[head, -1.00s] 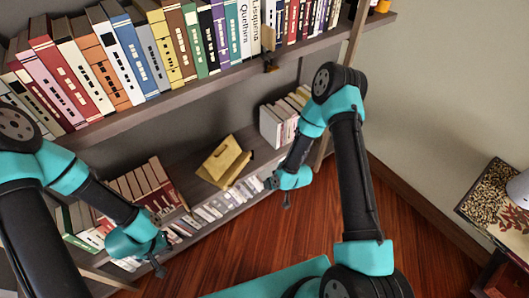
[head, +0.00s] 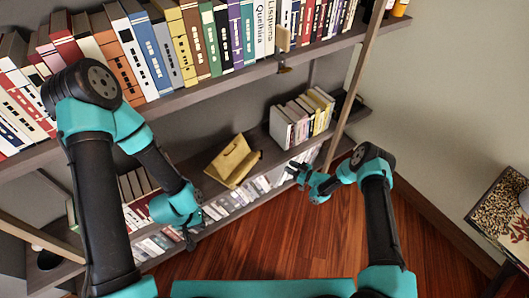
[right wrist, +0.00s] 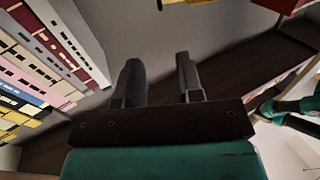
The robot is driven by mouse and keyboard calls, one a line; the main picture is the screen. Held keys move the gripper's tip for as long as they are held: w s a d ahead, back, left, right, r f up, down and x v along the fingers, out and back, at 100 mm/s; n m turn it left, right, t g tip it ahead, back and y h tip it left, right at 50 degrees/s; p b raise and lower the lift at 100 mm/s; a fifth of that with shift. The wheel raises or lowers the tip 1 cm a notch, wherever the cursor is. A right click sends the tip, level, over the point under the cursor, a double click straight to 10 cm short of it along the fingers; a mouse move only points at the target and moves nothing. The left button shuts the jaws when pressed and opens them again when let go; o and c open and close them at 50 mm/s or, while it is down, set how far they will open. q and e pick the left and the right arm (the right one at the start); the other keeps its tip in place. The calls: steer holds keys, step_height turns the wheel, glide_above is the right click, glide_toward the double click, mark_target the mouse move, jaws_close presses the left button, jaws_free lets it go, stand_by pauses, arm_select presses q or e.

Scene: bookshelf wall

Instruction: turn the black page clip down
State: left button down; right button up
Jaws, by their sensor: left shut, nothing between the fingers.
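A wooden book stand (head: 228,166), tan-yellow, sits on the lower shelf in the head view. The black page clip is too small for me to make out on it. My right gripper (head: 297,170) is to the right of the stand, apart from it. In the right wrist view its two fingers (right wrist: 158,65) are spread with nothing between them. My left gripper (head: 190,240) is shut and empty, below and left of the stand, in front of the lower shelves. A yellow edge at the top of the right wrist view may be the stand, but I cannot tell.
A row of books (head: 190,45) fills the upper shelf (head: 235,75), with a small wooden piece and dark clamp (head: 284,67) at its edge. Books (head: 301,116) stand right of the stand. More books fill the shelf below. The wooden floor (head: 290,245) is clear.

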mark_target(261, 151)
steer(key=shift+a, duration=0.1)
steer(key=x, duration=1.7)
steer(key=shift+w, duration=0.2)
jaws_close()
